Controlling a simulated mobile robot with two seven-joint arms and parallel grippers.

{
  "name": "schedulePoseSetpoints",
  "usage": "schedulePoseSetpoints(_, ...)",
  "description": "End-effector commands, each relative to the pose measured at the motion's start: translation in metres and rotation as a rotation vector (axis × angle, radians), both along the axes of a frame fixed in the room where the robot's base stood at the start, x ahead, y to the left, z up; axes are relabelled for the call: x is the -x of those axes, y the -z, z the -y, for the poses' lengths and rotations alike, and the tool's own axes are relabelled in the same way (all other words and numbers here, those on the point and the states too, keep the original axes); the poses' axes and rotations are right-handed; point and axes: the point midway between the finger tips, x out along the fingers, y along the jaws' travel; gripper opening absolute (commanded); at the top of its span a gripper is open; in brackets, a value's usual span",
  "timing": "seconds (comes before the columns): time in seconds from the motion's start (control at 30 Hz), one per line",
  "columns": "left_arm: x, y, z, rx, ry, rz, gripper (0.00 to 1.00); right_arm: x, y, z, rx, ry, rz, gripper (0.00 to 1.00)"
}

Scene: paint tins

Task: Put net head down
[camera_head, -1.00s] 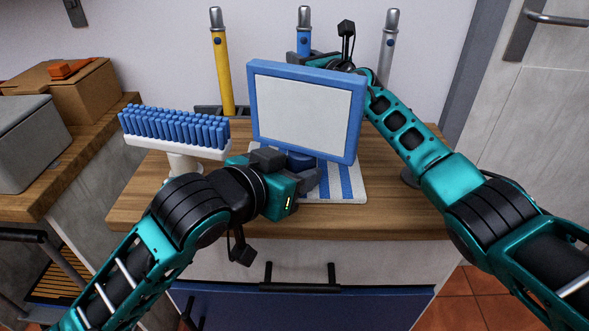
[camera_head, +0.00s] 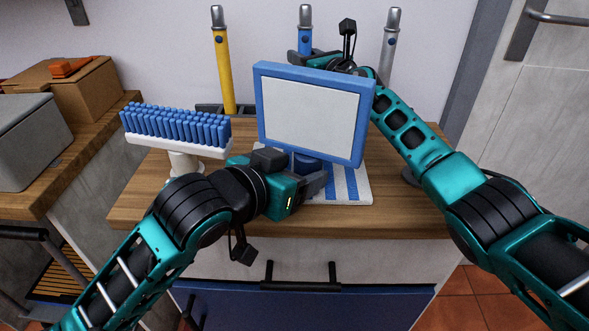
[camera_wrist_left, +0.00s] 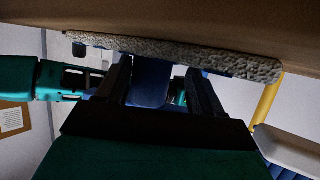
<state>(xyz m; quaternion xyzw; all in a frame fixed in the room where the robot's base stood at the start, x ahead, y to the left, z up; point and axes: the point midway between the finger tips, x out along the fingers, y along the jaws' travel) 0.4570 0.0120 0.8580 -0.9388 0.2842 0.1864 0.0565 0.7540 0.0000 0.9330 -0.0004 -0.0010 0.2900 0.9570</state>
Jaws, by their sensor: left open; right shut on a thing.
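The net head is probably the blue-framed pale panel (camera_head: 312,112), upright and slightly tilted above the table in the head view. My left gripper (camera_head: 312,180) is in front of its lower edge, open around or beside a dark blue part (camera_head: 306,162). In the left wrist view, a blue part (camera_wrist_left: 152,82) shows between the dark fingers. My right gripper (camera_head: 303,58) is behind the panel's top edge, shut at a blue pole (camera_head: 305,35) with a grey tip. Its exact grip is partly hidden. I cannot tell whether panel and pole are joined.
A blue-and-white striped pad (camera_head: 350,187) lies under the panel. A blue-bristled brush head (camera_head: 178,130) stands left. A yellow pole (camera_head: 222,65) and a grey pole (camera_head: 388,50) stand behind. The wooden table (camera_head: 135,205) has free room at the front left.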

Motion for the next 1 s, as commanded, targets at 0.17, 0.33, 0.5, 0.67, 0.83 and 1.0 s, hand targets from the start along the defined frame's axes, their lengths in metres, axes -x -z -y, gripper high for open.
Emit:
schedulePoseSetpoints(0.17, 0.016, -0.008, -0.010, -0.002, 0.003, -0.006, 0.71, 0.000, 0.008, 0.001, 0.006, 0.000, -0.011, 0.00)
schedulePoseSetpoints(0.33, 0.037, -0.020, -0.024, -0.001, 0.002, -0.002, 0.71, 0.000, 0.008, 0.001, 0.006, 0.000, -0.011, 0.00)
schedulePoseSetpoints(0.5, 0.052, -0.028, -0.035, -0.001, 0.001, -0.001, 0.71, 0.000, 0.008, 0.001, 0.006, 0.000, -0.011, 0.00)
schedulePoseSetpoints(0.67, 0.058, -0.031, -0.039, 0.000, 0.000, 0.000, 0.71, 0.000, 0.008, 0.001, 0.006, 0.000, -0.011, 0.00)
schedulePoseSetpoints(0.83, 0.058, -0.032, -0.039, 0.000, 0.000, 0.000, 0.71, 0.000, 0.008, 0.001, 0.006, 0.000, -0.011, 0.00)
schedulePoseSetpoints(1.0, 0.058, -0.032, -0.039, 0.001, 0.000, 0.001, 0.71, 0.000, 0.008, 0.001, 0.006, 0.000, -0.011, 0.37)
